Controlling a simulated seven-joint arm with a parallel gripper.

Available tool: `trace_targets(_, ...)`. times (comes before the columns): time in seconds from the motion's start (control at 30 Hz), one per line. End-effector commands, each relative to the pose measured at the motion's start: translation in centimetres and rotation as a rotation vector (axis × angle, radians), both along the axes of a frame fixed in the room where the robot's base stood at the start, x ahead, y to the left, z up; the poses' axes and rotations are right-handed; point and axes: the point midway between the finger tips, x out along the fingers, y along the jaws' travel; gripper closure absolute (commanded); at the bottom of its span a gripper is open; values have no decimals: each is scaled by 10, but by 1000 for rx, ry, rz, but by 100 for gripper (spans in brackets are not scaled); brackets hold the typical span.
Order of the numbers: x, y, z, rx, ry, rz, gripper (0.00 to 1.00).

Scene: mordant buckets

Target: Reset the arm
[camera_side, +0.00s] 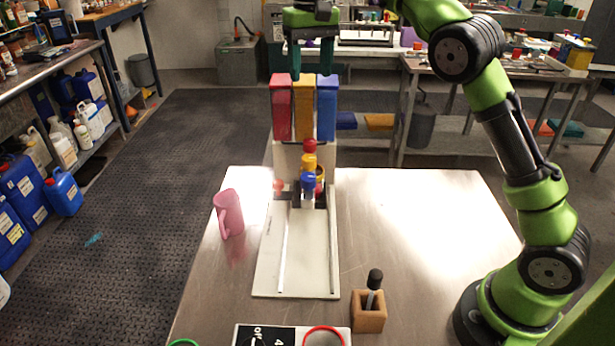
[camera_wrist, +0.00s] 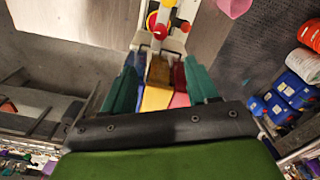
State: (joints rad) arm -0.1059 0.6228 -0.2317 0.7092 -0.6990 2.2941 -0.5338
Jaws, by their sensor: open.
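My gripper (camera_side: 311,60) is open and empty, high above the back of the table in the side view. Its teal fingers point down over the tops of the red bin (camera_side: 281,108), yellow bin (camera_side: 303,108) and blue bin (camera_side: 326,108). In the wrist view my gripper (camera_wrist: 160,88) has its two teal fingers spread apart, with the yellow bin (camera_wrist: 157,85) and red bin (camera_wrist: 180,85) showing between them. Nothing is held. My green arm reaches up from the right side of the table.
The bins stand on a white dispenser (camera_side: 270,275) with red, yellow and blue knobs (camera_side: 309,165). A pink mug (camera_side: 229,213) stands left of it. A wooden block (camera_side: 368,316) holding a black-handled tool stands at the front. The table's right side is clear.

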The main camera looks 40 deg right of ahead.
Motion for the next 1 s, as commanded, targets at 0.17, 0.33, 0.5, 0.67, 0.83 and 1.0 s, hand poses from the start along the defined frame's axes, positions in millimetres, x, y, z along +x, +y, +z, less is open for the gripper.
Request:
trace_targets(0.17, 0, 0, 3, 1, 0, 0, 41)
trace_targets(0.33, 0, 0, 3, 1, 0, -1, 41)
trace_targets(0.5, 5, -5, 1, -22, -23, -9, 41)
trace_targets(0.67, 5, -16, -27, -43, -27, 9, 41)
trace_targets(0.83, -24, -20, -34, -7, -100, 27, 41)
trace_targets(1.0, -68, -12, -38, 51, -206, 32, 41)
